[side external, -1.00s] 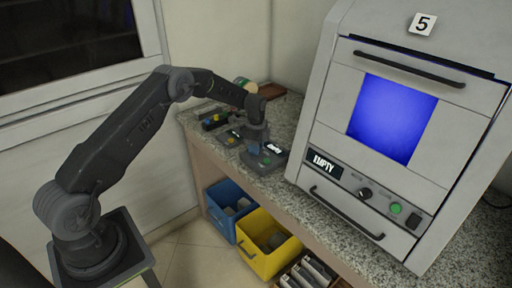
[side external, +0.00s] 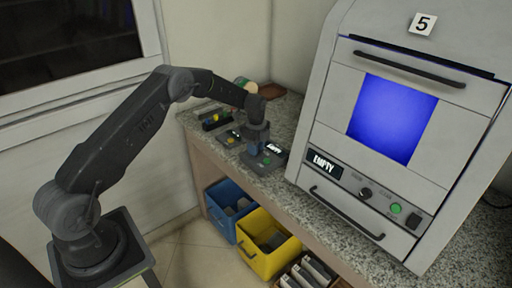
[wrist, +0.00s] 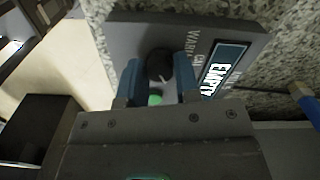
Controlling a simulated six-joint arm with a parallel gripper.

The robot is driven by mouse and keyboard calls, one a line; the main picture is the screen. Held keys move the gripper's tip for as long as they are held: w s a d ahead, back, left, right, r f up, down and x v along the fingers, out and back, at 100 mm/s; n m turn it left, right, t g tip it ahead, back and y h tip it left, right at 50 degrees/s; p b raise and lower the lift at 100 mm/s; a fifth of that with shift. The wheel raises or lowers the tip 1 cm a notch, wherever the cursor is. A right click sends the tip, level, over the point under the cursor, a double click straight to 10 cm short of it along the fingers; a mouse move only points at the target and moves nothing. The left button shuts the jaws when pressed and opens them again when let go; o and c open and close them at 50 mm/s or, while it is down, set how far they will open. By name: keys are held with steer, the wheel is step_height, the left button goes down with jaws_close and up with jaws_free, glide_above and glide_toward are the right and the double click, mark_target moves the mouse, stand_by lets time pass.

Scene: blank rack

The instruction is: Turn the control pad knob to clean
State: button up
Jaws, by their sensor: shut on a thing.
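The control pad (wrist: 125,40) is a grey slab on the granite counter, with a lit display (wrist: 222,70) reading EMPTY. Its black round knob (wrist: 158,62) sits between the two blue fingers of my gripper (wrist: 159,74), which is shut on it. A small light mark on the knob's edge points toward my wrist. Lettering reading WARM and part of another label lie right of the knob. A green button (wrist: 155,99) shows partly between the fingers. In the side view, my gripper (side external: 256,150) points down at the pad (side external: 270,160) and hides the knob.
A large grey machine (side external: 325,110) marked 5, with a blue-lit window, stands right of the pad; its display reads EMPTY. Other small pads (side external: 215,120) lie behind my gripper. Blue (side external: 218,200) and yellow (side external: 262,262) bins stand below the counter edge.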

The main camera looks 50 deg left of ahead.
steer(key=o, duration=0.9)
step_height(320, 180, up, 14)
steer(key=shift+f, duration=0.1)
